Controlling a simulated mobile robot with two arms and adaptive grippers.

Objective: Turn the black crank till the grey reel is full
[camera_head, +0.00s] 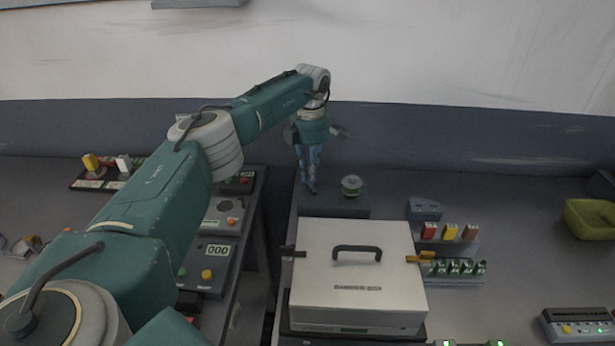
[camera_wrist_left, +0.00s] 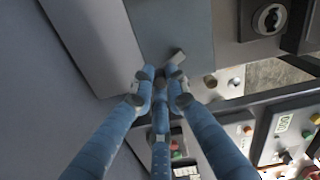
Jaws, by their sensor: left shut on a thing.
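My left gripper (camera_head: 311,188) reaches down from its arm to the left end of a dark grey block (camera_head: 345,207) at the back of the bench. Its blue fingers are shut. In the left wrist view the fingertips (camera_wrist_left: 163,82) close together on a small part, probably the black crank, which they mostly hide. A short grey piece (camera_wrist_left: 178,56) shows just beyond the fingertips. The reel (camera_head: 352,185), small and round with a greenish band, sits upon the block, right of the gripper and apart from it. How full it is cannot be told. My right gripper is not in view.
A white lidded box (camera_head: 350,270) with a black handle stands just in front of the block. A small rack (camera_head: 450,245) with coloured pieces stands to its right. A panel (camera_head: 208,265) reading 000 is at left, across a gap. A yellow-green bin (camera_head: 590,220) is far right.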

